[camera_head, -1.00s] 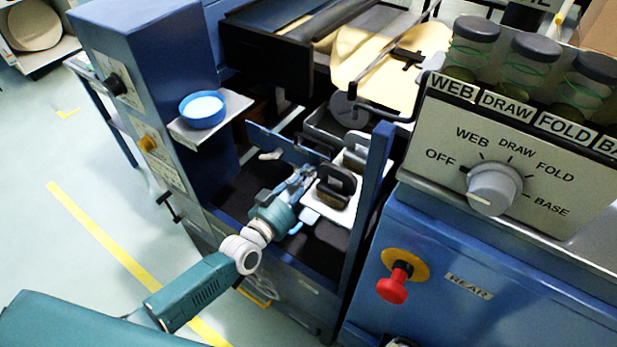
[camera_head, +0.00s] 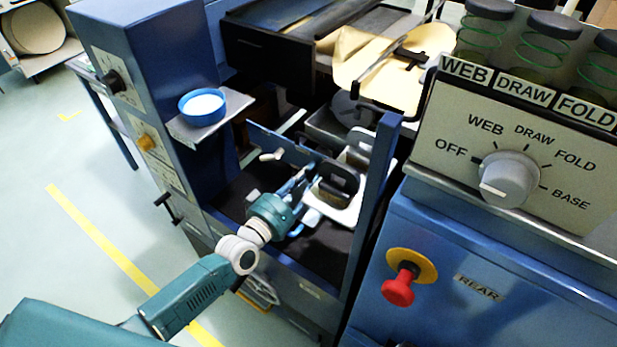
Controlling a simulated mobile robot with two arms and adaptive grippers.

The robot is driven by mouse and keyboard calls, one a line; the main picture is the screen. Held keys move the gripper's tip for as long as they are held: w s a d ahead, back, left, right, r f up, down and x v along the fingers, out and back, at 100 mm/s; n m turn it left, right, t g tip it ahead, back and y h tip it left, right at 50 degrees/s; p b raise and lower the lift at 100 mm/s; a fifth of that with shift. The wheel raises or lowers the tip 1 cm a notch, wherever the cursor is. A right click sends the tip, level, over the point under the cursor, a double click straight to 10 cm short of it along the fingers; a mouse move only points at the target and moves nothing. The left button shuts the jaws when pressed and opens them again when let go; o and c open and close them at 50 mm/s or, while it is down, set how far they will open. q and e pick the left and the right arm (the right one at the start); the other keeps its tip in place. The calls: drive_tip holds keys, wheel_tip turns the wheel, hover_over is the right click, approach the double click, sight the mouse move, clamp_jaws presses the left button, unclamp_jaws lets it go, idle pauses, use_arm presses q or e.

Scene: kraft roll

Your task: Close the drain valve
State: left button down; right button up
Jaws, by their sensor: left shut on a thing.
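My left gripper (camera_head: 304,180) reaches into the bay of the blue machine. It is shut at the near left side of a black handle (camera_head: 338,182), which it seems to grip; the fingertips are small and partly hidden. The black handle stands at a white tray (camera_head: 345,215) in the bay. A small white lever (camera_head: 271,156) shows on the blue bar behind my gripper, apart from it. A black T-shaped handle (camera_head: 168,206) sticks out of the machine's left side. I cannot tell for sure which part is the drain valve. My right gripper is not in view.
A blue bowl (camera_head: 202,107) with white contents stands on a grey shelf left of the bay. A blue post (camera_head: 372,210) bounds the bay on the right. A control box with a selector knob (camera_head: 510,179) and a red stop button (camera_head: 398,289) are further right.

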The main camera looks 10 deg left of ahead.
use_arm(q)
drive_tip(key=shift+f+n, duration=0.1)
drive_tip(key=shift+n, duration=0.5)
drive_tip(key=c, duration=1.6)
unclamp_jaws()
drive_tip(key=shift+o, duration=0.2)
drive_tip(key=v, duration=1.2)
